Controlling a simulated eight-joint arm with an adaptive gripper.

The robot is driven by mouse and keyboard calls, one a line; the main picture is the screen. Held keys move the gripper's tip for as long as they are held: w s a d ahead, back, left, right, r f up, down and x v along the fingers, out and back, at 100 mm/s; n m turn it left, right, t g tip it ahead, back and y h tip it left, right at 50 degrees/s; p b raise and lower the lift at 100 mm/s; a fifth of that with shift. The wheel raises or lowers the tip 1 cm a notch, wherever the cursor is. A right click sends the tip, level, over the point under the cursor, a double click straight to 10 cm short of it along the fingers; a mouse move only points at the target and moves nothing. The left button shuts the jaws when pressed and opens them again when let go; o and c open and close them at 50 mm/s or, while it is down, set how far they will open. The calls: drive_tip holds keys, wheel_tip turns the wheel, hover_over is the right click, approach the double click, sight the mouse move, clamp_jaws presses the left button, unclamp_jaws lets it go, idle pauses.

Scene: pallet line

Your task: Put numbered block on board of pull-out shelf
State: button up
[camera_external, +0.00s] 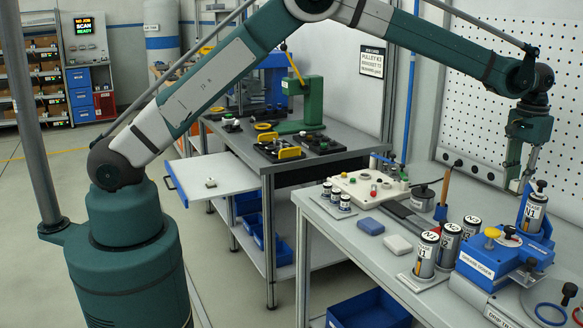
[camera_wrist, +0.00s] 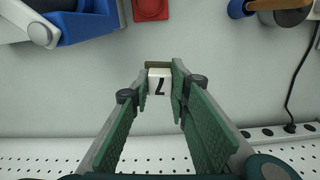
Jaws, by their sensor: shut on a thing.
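My gripper (camera_external: 522,183) is at the far right, above the near workbench and beside the pegboard wall. In the wrist view my gripper (camera_wrist: 161,85) has its green fingers closed on a small white numbered block (camera_wrist: 159,84). A dark mark on the block looks like a 7. The block is hard to make out in the external view. My gripper is far from this shelf.
On the near bench stand labelled cylinders (camera_external: 427,255), a blue fixture (camera_external: 490,255) and a cream panel with knobs (camera_external: 365,188). A green press (camera_external: 305,105) and black trays with yellow parts (camera_external: 288,150) stand on the far bench. Most of the shelf board is bare.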

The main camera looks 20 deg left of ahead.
drive_tip(key=w+a+n+b, duration=0.1)
drive_tip(key=w+a+n, duration=0.1)
drive_tip(key=w+a, duration=0.75)
drive_tip(key=w+a+n+b, duration=0.1)
drive_tip(key=w+a, duration=0.6)
drive_tip(key=w, duration=0.6)
drive_tip(key=w+a+n+b, duration=0.1)
drive_tip(key=w+a+n, duration=0.1)
drive_tip(key=w+a, duration=0.8)
drive_tip(key=w+a+n+b, duration=0.1)
drive_tip(key=w+a+n, duration=0.1)
drive_tip(key=w+a, duration=0.8)
drive_tip(key=w+a+n+b, duration=0.1)
drive_tip(key=w+a, duration=0.5)
drive_tip(key=a, duration=0.8)
drive_tip(key=w+a+n+b, duration=0.1)
drive_tip(key=w+a+n, duration=0.1)
drive_tip(key=w+a, duration=0.75)
drive_tip(key=w+a+n+b, duration=0.2)
drive_tip(key=w+a, duration=0.1)
drive_tip(key=a, duration=2.1)
drive_tip(key=n+b, duration=0.4)
drive_tip(key=n, duration=0.3)
hover_over(194, 167)
wheel_tip(194, 167, down, 19)
drive_tip(key=shift+w+a+f, duration=0.15)
drive_tip(key=shift+w+f, duration=0.05)
drive_tip(key=shift+w, duration=0.05)
drive_tip(key=shift+f+b, duration=0.75)
drive_tip(key=shift+f, duration=2.35)
